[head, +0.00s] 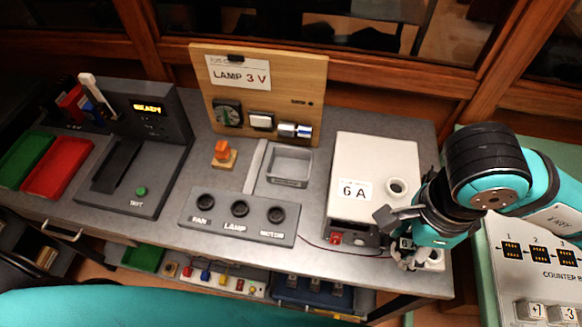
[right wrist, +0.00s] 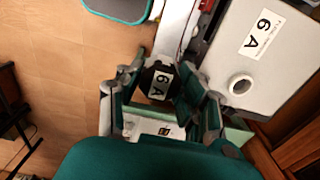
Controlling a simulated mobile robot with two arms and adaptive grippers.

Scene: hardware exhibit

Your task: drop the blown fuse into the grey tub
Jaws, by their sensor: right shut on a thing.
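My right gripper (head: 402,240) is at the right end of the grey bench, in front of the white box marked 6 A (head: 352,205). It is shut on a dark fuse with a white 6 A label. The held fuse (right wrist: 159,82) shows between the fingers in the right wrist view, clear of the box's round white socket (right wrist: 240,85). I cannot tell from its look whether it is blown. The grey tub (head: 290,183) stands left of the white box, behind the switch panel, and looks empty. My left gripper is not in view.
The switch panel (head: 238,222) lies before the tub, and a wooden LAMP 3 V board (head: 290,70) stands behind it. A red tray (head: 58,168) and a dark tester (head: 140,165) are at left. A counter panel (head: 540,285) is at right.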

